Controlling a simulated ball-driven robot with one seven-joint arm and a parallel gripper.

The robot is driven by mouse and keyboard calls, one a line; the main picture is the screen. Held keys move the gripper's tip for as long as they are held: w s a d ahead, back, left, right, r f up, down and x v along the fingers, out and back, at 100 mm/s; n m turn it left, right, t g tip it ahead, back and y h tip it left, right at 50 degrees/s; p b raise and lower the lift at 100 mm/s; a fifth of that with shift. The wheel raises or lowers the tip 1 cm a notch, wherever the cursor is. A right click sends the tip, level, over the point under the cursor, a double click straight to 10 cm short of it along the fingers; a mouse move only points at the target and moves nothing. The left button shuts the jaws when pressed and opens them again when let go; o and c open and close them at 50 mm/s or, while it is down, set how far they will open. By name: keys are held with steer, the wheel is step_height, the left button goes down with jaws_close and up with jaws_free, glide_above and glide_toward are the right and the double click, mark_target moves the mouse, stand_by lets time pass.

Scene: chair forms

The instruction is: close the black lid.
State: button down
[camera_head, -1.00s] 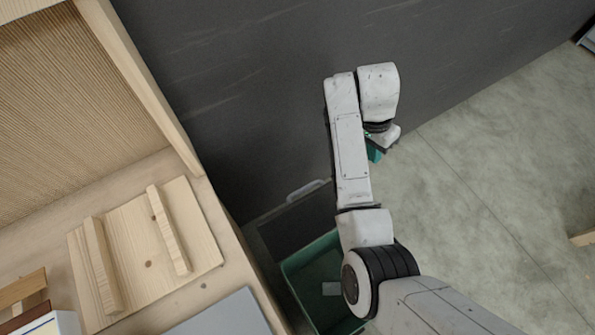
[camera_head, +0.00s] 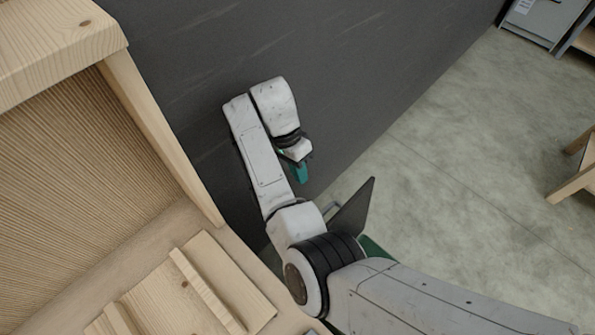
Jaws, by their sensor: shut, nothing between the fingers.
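My arm covers most of the bin and the lower part of the lid. My gripper (camera_head: 301,173), with teal fingers, is shut and empty. In the picture it is above and left of the lid, apart from it.
A wooden cabinet (camera_head: 165,130) fills the left, with a wooden board with raised bars (camera_head: 215,275) on its lower surface. A dark wall (camera_head: 340,60) runs behind my arm. Grey floor (camera_head: 450,190) is clear at right, with wooden furniture (camera_head: 575,180) at the edge.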

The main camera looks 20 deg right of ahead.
steer(key=s+d+f+p, duration=0.2)
steer(key=s+f, duration=0.4)
steer(key=shift+d+p, duration=0.2)
steer(key=shift+p, duration=0.15)
